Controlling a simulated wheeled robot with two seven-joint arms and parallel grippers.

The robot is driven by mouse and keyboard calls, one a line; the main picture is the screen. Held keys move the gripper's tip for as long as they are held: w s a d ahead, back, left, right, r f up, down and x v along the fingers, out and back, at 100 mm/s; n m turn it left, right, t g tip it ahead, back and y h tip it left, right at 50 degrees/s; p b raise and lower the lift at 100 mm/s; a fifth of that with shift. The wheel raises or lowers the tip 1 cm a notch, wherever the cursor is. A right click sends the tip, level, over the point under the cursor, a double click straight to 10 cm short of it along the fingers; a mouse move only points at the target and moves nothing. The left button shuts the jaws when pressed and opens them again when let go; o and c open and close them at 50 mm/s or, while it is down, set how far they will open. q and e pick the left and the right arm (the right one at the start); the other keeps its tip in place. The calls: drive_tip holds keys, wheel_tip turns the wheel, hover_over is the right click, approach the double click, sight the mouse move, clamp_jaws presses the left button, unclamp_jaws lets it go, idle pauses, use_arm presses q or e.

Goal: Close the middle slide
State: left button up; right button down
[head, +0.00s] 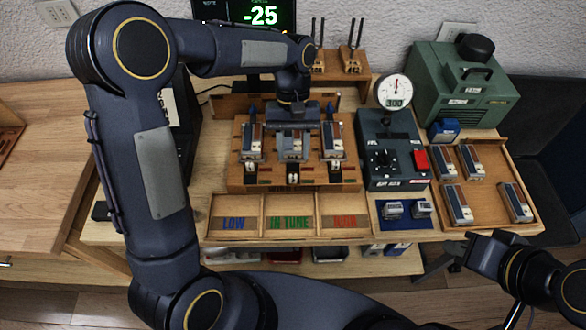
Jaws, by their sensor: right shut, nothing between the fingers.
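The wooden piano action fixture (240,181) stands on the bench with three grey slide units side by side. The middle slide (292,147) sits between the left slide (251,143) and the right slide (332,141). The middle one looks lighter and set a little differently from its neighbours; its exact travel is too small to tell. My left gripper (291,121) points down over the back of the middle slide. Its fingertips merge with the dark parts there, so contact and opening are unclear. My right gripper (455,257) is shut and empty at the lower right, away from the fixture.
A three-part tray marked LOW, IN TUNE and HIGH (290,202) lies in front of the fixture. A control box with dial gauge (393,150) stands to the right, beside a wooden tray (537,226) with several grey units. A green case (460,92) and a display (262,15) stand behind.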

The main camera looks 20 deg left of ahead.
sight(293, 174)
use_arm(q)
drive_tip(key=x, duration=0.6)
drive_tip(key=shift+s+f, duration=0.1)
drive_tip(key=shift+f, duration=0.15)
clamp_jaws()
